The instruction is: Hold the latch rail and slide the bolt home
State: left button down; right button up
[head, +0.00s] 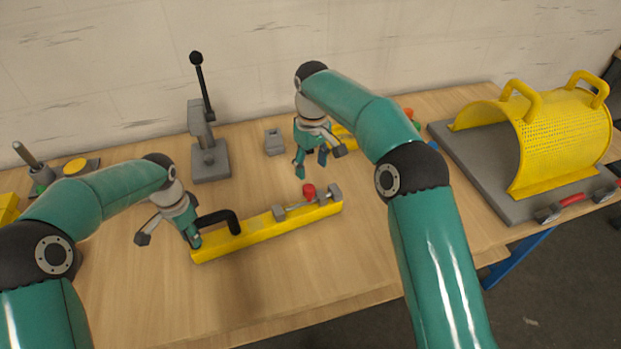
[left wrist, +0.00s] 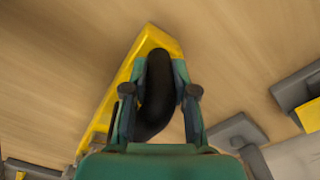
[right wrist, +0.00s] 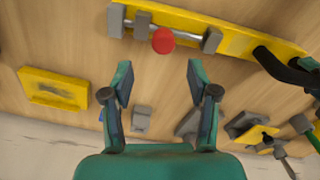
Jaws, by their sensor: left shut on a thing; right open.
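The yellow latch rail (head: 262,232) lies on the wooden table, with a black handle (head: 217,219) at its left end. A grey bolt with a red knob (head: 309,191) sits between grey blocks at the rail's right end. My left gripper (head: 195,240) is shut on the black handle, which shows between its fingers in the left wrist view (left wrist: 157,90). My right gripper (head: 311,172) is open and empty above the table, behind the red knob. In the right wrist view the red knob (right wrist: 163,40) is beyond the fingertips, apart from them.
A grey lever press (head: 209,160) stands behind the rail, with a small grey block (head: 274,142) to its right. The table in front of the rail is clear.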

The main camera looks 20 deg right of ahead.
jog(key=shift+r, duration=1.7)
pick_arm(q)
jog(key=c, duration=0.8)
grip_release()
jog(key=shift+c, duration=0.2)
